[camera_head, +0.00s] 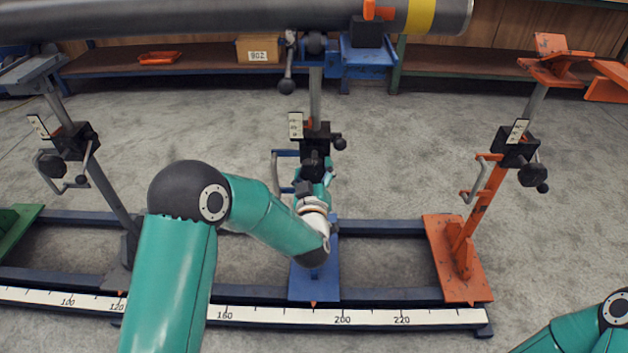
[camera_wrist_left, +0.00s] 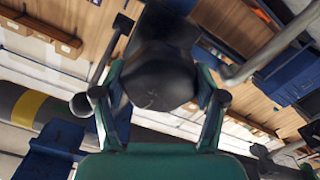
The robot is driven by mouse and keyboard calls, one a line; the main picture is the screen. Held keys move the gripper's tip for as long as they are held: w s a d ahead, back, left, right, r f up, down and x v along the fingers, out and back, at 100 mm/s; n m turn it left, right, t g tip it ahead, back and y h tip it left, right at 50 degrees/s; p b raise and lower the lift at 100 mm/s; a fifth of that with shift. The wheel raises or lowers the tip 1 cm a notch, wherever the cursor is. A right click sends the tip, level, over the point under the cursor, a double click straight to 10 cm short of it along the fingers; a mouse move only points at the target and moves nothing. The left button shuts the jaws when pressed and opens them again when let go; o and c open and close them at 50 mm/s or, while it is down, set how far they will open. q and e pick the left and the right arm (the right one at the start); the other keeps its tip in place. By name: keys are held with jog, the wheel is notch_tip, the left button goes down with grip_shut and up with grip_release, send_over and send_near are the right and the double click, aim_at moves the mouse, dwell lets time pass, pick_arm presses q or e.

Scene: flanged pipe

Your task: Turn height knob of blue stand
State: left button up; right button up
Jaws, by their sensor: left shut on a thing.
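The blue stand (camera_head: 329,285) is in the middle of the head view, with a grey post and a black clamp block. Its black height knob (camera_wrist_left: 160,82) fills the middle of the left wrist view, between the two fingers. My left gripper (camera_head: 313,178) is at the block's near side, shut on the knob, which its wrist and fingers partly hide in the head view. The green fingers also show in the left wrist view (camera_wrist_left: 160,98), one on each side of the knob. Only part of my right arm shows at the lower right; its gripper is out of view.
A grey pipe (camera_head: 200,22) with a yellow band lies across the top. An orange stand (camera_head: 457,280) is at the right and a grey stand (camera_head: 95,180) at the left. A dark rail frame with a white ruler (camera_head: 265,315) runs along the floor. Open floor (camera_head: 420,110) lies behind.

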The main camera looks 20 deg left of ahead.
pick_arm(q)
jog(key=n+b, duration=0.1)
jog(key=b, duration=0.1)
jog(key=n+b, duration=0.4)
jog(key=shift+a+f, duration=0.15)
jog(key=shift+f, duration=0.15)
jog(key=shift+r+n+b, duration=0.1)
jog(key=shift+n+b, duration=0.8)
jog(key=shift+b, duration=0.25)
jog(key=o, duration=1.1)
jog(key=shift+o, duration=0.2)
jog(key=shift+r, duration=0.1)
jog(key=shift+s, duration=0.1)
jog(key=shift+s, duration=0.1)
jog(key=v, duration=1.1)
jog(key=shift+s, duration=0.35)
